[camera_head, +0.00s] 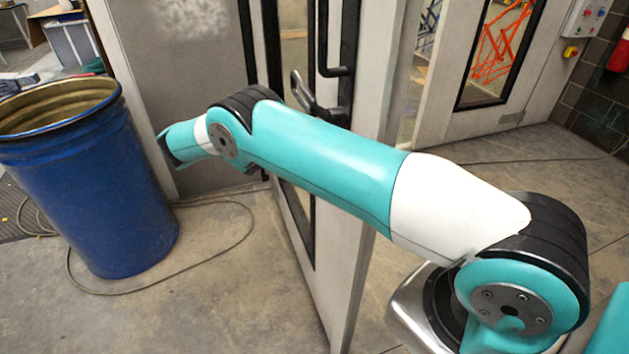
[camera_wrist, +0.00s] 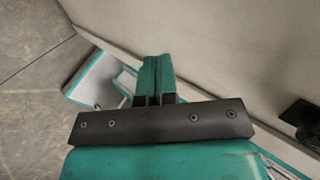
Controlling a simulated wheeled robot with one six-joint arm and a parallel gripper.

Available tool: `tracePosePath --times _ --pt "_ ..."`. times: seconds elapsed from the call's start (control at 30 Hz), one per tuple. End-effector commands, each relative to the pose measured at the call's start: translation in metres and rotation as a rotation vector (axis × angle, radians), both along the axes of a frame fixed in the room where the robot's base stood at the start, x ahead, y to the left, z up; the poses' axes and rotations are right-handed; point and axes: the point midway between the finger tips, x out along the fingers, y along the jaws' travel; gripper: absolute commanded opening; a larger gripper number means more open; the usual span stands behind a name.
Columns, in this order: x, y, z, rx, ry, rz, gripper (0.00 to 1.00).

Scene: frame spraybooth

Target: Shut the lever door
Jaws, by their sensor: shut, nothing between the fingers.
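The pale lever door (camera_head: 349,265) stands open, its edge toward the head camera. It has a narrow black-framed window and a black lever handle (camera_head: 303,92). My arm crosses in front of the door and hides part of it. The arm's far end reaches to the left of the door, where the fingertips are not clearly seen. In the wrist view my gripper (camera_wrist: 152,72) is shut and empty, its teal fingers together. A pale flat surface (camera_wrist: 225,50), probably the door's face, runs close to the right of the fingers. I cannot tell whether they touch it.
A large blue drum (camera_head: 90,190) stands on the left, close to my arm's far end. A cable (camera_head: 150,288) lies on the floor around it. Another pale windowed door panel (camera_head: 510,118) is at the back right. The floor between drum and door is mostly clear.

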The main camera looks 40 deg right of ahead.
Motion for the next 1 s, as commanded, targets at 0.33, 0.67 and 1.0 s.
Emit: tracePosePath --times 0.33,0.67,1.0 --pt "-0.004 -0.011 -0.019 0.001 0.001 0.001 0.0" --pt "-0.009 -0.029 -0.035 0.0 0.001 0.001 0.0" --pt "-0.016 -0.053 -0.055 -0.001 0.005 0.0 0.0"
